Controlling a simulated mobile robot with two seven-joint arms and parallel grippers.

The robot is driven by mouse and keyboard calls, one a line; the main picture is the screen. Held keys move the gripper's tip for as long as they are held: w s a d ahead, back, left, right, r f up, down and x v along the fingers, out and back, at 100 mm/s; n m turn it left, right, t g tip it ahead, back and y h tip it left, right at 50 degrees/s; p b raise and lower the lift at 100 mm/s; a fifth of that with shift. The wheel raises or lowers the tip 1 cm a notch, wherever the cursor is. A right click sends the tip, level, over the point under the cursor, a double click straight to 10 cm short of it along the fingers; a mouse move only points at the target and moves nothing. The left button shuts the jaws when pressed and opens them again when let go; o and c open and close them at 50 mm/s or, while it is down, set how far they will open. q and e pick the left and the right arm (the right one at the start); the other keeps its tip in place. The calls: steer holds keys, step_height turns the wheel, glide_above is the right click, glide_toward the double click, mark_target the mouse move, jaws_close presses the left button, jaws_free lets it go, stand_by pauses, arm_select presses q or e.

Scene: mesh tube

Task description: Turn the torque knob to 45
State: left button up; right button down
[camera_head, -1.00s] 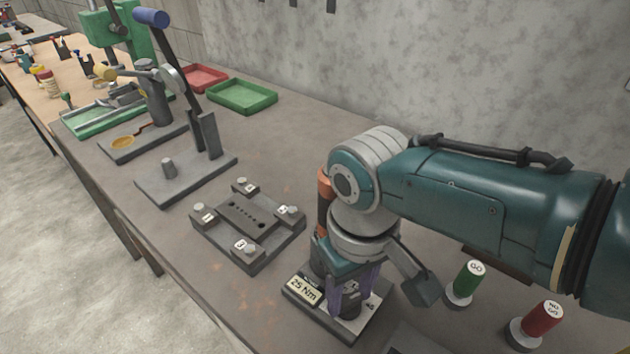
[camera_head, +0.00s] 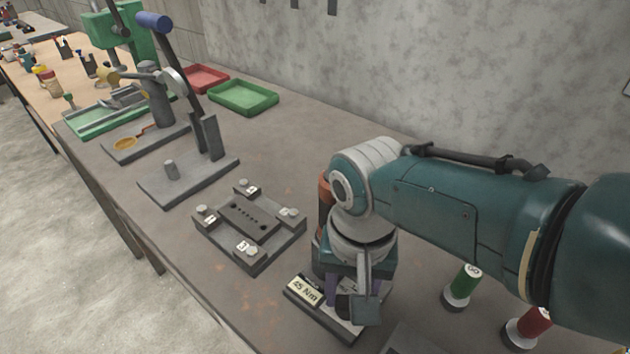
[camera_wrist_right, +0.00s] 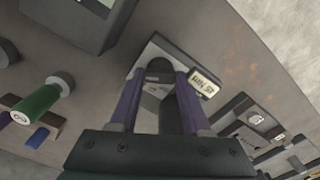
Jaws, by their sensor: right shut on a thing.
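The torque unit is a flat dark base (camera_head: 322,318) near the front of the bench. Its display (camera_head: 304,290) reads 45 Nm. My right gripper (camera_head: 345,292) reaches down over it, with its purple fingers on either side of the dark torque knob. In the right wrist view the gripper (camera_wrist_right: 158,85) is shut on the knob (camera_wrist_right: 160,66), one finger on each side. The base (camera_wrist_right: 150,50) and the display (camera_wrist_right: 205,83) also show there. Most of the knob is hidden by my gripper in the head view. My left gripper is not in view.
A green GO gauge (camera_head: 462,287) and a red gauge (camera_head: 527,328) stand to the right. A fixture plate (camera_head: 250,228) lies to the left, with a lever press (camera_head: 188,180) beyond it. Green (camera_head: 244,97) and red (camera_head: 205,79) trays sit at the back.

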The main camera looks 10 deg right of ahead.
stand_by(0.4)
steer(key=c, duration=0.6)
jaws_free()
steer(key=shift+c, duration=0.2)
step_height(320, 180, up, 8)
steer(key=p, duration=0.6)
steer(key=shift+w+r, duration=0.1)
steer(key=shift+r, duration=0.95)
